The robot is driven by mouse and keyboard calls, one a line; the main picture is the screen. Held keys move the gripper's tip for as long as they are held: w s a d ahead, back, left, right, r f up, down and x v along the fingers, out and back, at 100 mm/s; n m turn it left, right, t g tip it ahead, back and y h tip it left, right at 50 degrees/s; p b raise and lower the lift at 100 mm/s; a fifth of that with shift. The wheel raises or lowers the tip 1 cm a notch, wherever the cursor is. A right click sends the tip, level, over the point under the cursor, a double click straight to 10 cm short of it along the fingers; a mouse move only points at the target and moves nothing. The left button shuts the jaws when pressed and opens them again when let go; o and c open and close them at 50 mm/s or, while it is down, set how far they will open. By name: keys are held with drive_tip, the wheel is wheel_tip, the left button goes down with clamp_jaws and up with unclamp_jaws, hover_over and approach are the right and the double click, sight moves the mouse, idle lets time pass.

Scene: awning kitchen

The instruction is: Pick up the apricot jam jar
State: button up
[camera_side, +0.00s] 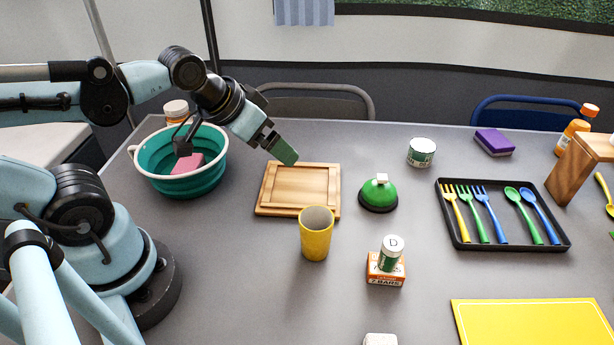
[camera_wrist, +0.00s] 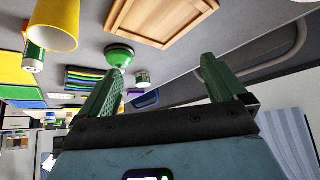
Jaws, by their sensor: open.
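A small jar with a pale lid and orange contents (camera_side: 177,110) stands at the back left, partly hidden behind the teal basin; it may be the apricot jam jar, but I cannot read a label. It does not show in the wrist view. My gripper (camera_side: 281,149) is above the back of the wooden board, to the right of the jar and apart from it. In the wrist view its two green fingers (camera_wrist: 160,88) are spread with nothing between them.
The teal basin (camera_side: 150,164) holds a pink sponge (camera_side: 187,164). The wooden board (camera_side: 298,190), yellow cup (camera_side: 316,240), green bell-like thing (camera_side: 378,192), tin (camera_side: 421,153) and black cutlery tray (camera_side: 452,228) stand rightward. Bare table lies in front of the basin.

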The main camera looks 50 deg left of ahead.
drive_tip(key=w+a+n+g+y, duration=0.35)
drive_tip(key=a+n, duration=0.25)
drive_tip(key=a, duration=0.4)
drive_tip(key=n+g+y, duration=0.8)
drive_tip(key=n+g, duration=0.3)
drive_tip(key=n, duration=0.7)
approach(176, 105)
drive_tip(key=x, duration=0.6)
drive_tip(key=shift+a+r, duration=0.15)
drive_tip(key=shift+a, duration=0.3)
drive_tip(key=shift+h, duration=0.25)
drive_tip(key=shift+d+f+x, duration=0.1)
drive_tip(key=shift+f+x, duration=0.05)
drive_tip(key=shift+x, duration=1.2)
drive_tip(key=shift+d+f+x, duration=0.1)
drive_tip(key=shift+d+x, duration=0.05)
drive_tip(key=shift+x, duration=1.2)
drive_tip(key=shift+s, duration=0.15)
drive_tip(key=c, duration=1.3)
drive_tip(key=shift+r, duration=0.1)
